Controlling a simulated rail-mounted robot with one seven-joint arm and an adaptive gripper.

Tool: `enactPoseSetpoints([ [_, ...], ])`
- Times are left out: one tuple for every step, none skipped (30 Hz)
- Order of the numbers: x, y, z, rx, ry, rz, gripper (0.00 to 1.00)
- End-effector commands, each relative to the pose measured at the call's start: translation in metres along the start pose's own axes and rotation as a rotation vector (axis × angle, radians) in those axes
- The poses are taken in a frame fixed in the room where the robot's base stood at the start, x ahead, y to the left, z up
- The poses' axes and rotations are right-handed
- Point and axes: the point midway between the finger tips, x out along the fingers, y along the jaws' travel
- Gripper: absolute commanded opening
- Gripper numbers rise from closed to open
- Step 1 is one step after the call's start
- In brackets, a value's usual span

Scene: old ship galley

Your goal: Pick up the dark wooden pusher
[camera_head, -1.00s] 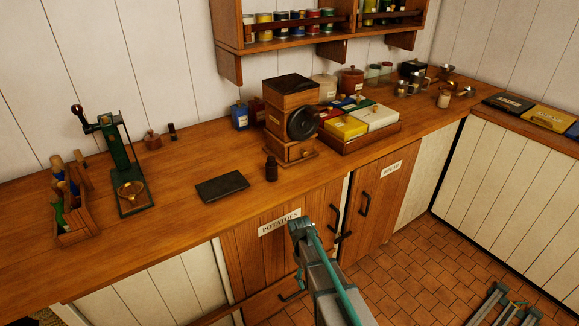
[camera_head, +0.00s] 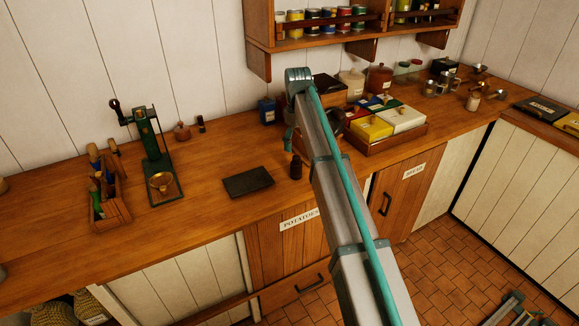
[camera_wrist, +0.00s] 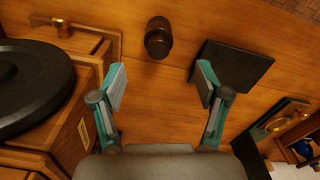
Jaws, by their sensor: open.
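The dark wooden pusher (camera_head: 296,167), a short dark round piece with a narrower neck, stands on the counter between the black mat and the coffee grinder. In the wrist view the pusher (camera_wrist: 158,38) is beyond my fingertips, roughly midway between them, and touches neither. My gripper (camera_wrist: 161,82) is open and empty above the counter. In the head view my gripper (camera_head: 289,138) shows only partly below the end of my arm, close behind the pusher. My arm covers much of the grinder (camera_head: 327,88) there.
The grinder (camera_wrist: 85,110) is close on the left in the wrist view, the black mat (camera_wrist: 238,65) on the right. A tray of boxes (camera_head: 388,141) is on the right.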

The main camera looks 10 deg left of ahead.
Motion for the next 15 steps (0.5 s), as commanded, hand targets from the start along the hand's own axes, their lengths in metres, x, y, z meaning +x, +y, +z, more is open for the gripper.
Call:
enactPoseSetpoints([
  [0.003,0.0,0.0,0.0,0.0,-0.003,0.74],
  [0.006,-0.001,0.0,0.0,0.0,-0.003,0.74],
  [0.011,-0.001,0.001,0.0,0.0,-0.003,0.74],
  [0.016,-0.001,0.001,0.0,0.0,-0.003,0.74],
  [0.021,-0.001,0.001,0.0,-0.001,-0.003,0.74],
  [0.026,-0.001,0.001,0.0,-0.001,-0.003,0.74],
  [0.03,-0.001,0.001,0.001,-0.001,-0.003,0.74],
  [0.035,-0.001,0.001,0.001,-0.001,-0.002,0.74],
  [0.041,-0.001,0.001,0.001,-0.001,-0.003,0.74],
  [0.044,-0.001,0.001,0.001,-0.001,-0.003,0.74],
  [0.047,-0.001,0.001,0.001,-0.001,-0.002,0.74],
  [0.05,-0.001,0.001,0.001,0.0,-0.002,0.74],
  [0.052,-0.001,0.001,0.001,0.0,-0.001,0.74],
  [0.053,-0.001,0.0,0.001,0.001,-0.001,0.74],
  [0.055,0.0,0.0,0.001,0.001,-0.001,0.74],
])
